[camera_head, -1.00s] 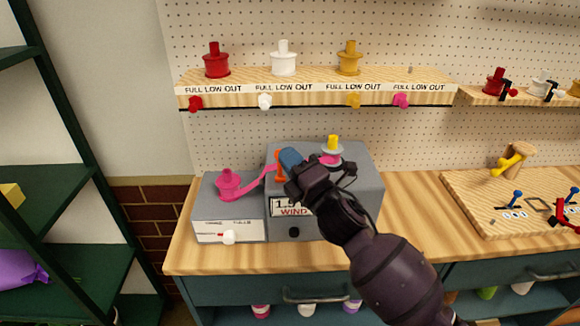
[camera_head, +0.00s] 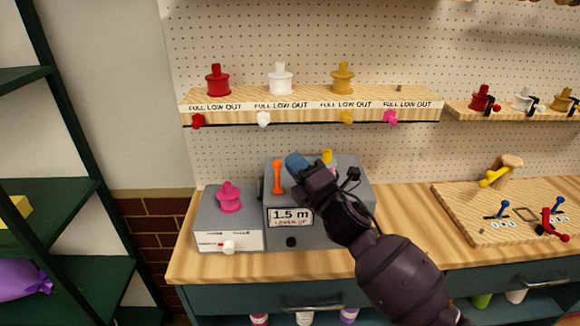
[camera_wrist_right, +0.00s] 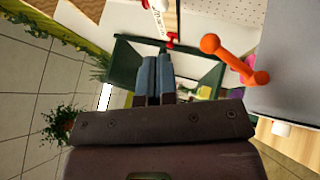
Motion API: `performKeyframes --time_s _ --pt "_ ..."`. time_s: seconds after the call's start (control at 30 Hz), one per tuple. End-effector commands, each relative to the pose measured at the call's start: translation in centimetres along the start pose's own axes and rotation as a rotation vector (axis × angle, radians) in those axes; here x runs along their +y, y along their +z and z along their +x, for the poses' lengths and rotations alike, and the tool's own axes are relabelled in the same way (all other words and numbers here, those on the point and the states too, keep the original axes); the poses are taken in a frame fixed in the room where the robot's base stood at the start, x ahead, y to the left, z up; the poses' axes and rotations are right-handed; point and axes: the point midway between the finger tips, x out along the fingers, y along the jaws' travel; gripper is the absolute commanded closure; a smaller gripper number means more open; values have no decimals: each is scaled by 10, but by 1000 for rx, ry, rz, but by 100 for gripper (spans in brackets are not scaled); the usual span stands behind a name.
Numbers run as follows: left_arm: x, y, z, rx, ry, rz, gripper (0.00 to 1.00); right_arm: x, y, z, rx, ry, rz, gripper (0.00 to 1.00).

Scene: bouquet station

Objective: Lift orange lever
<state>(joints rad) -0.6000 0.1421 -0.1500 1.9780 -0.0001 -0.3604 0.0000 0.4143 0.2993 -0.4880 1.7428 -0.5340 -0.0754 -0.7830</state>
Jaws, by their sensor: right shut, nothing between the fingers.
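The orange lever (camera_head: 277,177) stands upright on the left part of the grey machine's top in the head view. It has a rounded orange knob at its end, and it also shows in the right wrist view (camera_wrist_right: 236,60), right of the fingers. My right gripper (camera_head: 296,163) is just right of the lever, with its blue fingertips close to the lever's top and apart from it. In the wrist view its two fingers (camera_wrist_right: 155,75) are together with nothing between them. My left gripper is in neither view.
The grey machine (camera_head: 250,215) has a display reading 1.5 m, a black knob and a pink spool (camera_head: 230,197) on its lower left block. A yellow-topped spindle (camera_head: 327,157) is partly hidden behind my arm. A shelf (camera_head: 310,105) with colored spools hangs above.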

Motion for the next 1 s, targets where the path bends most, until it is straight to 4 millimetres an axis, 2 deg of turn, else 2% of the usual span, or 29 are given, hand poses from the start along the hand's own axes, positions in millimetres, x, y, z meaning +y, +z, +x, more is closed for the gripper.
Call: performKeyframes --time_s 0.23,0.5,0.7,1.0 --pt "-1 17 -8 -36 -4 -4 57 30 12 -26 1 0 -3 100" --pt "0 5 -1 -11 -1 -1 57 60 21 -54 1 -1 -1 100" --pt "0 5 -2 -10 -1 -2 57 72 25 -63 0 -1 0 100" --pt "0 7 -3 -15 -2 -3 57 74 25 -65 0 -1 1 100"
